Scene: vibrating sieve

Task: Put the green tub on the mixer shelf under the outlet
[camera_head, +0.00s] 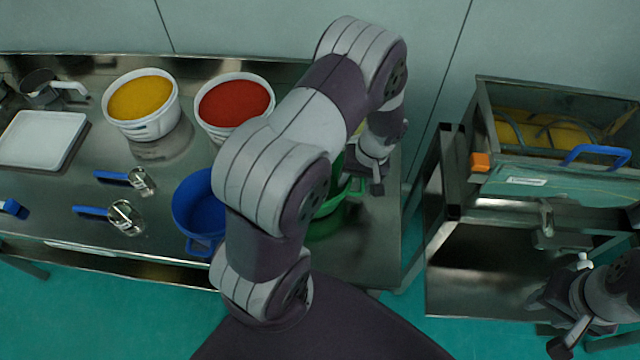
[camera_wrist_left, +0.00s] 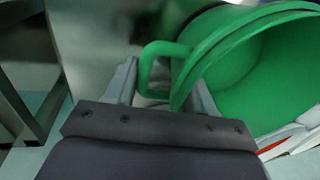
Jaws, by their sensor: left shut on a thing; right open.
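The green tub (camera_head: 330,222) stands at the right end of the steel table, mostly hidden behind my left arm in the head view. My left gripper (camera_head: 372,180) is at its right side. In the left wrist view the gripper (camera_wrist_left: 163,88) is shut on the loop handle of the green tub (camera_wrist_left: 262,70). My right gripper (camera_head: 553,323) is open and empty at the lower right, in front of the mixer. The mixer shelf (camera_head: 475,275) is bare steel, below the small outlet (camera_head: 546,220).
The mixer (camera_head: 560,185) has a blue handle and an orange block on top. A gap separates it from the table (camera_head: 365,260). On the table are a blue tub (camera_head: 195,205), yellow-filled bucket (camera_head: 150,125), red-filled bucket (camera_head: 215,130), white tray (camera_head: 40,140) and blue-handled tools (camera_head: 92,211).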

